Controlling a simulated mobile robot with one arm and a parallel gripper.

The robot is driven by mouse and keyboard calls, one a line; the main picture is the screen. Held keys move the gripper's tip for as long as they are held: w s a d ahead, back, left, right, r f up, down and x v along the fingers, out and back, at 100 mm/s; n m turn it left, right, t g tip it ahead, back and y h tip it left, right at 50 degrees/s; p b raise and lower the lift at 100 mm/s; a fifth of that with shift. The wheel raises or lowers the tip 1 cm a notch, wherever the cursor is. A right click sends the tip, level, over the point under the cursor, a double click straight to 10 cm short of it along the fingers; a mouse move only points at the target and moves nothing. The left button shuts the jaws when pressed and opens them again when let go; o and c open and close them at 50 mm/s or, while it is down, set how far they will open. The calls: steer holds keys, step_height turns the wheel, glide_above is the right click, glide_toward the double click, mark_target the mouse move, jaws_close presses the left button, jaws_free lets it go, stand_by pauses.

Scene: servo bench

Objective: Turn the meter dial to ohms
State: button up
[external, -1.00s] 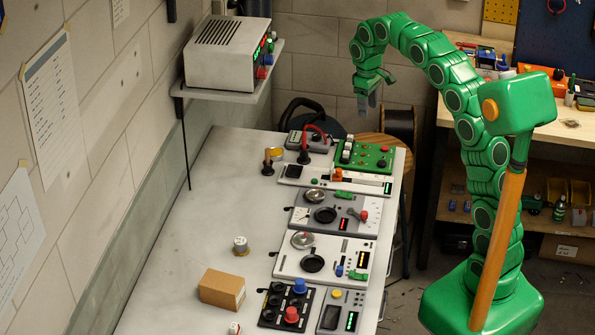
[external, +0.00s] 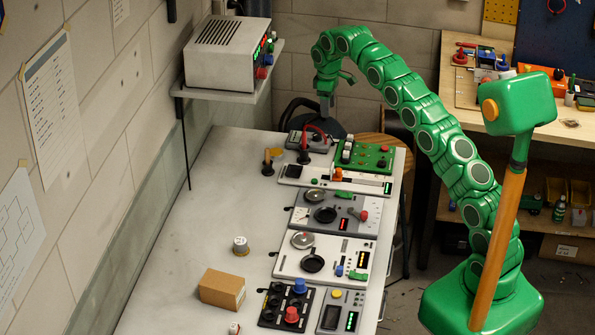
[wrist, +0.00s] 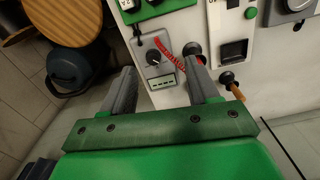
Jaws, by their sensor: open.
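The meter (external: 298,140) is a grey box at the far end of the bench with a red coiled lead beside it. In the wrist view the meter (wrist: 147,43) shows between my two fingers, with a small dark dial (wrist: 153,57) on its face and a pale label strip near its end. The dial's markings are too small to read. My gripper (external: 326,108) is above the far end of the bench, apart from the meter. In the wrist view my gripper (wrist: 164,82) is open and empty, with one finger on either side of the meter.
A green board (external: 368,157) with knobs stands right of the meter. A black handle (external: 304,157) and a wooden-handled lever (wrist: 232,84) are close by. A shelf with a grey instrument (external: 228,52) overhangs at left. The bench's left side is mostly clear.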

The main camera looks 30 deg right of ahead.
steer(key=n, duration=0.1)
glide_above(317, 134)
step_height(317, 134, down, 6)
steer(key=shift+s+r, duration=0.1)
steer(key=shift+r, duration=0.15)
steer(key=shift+f, duration=0.1)
steer(key=shift+f, duration=3.7)
steer(key=c, duration=1)
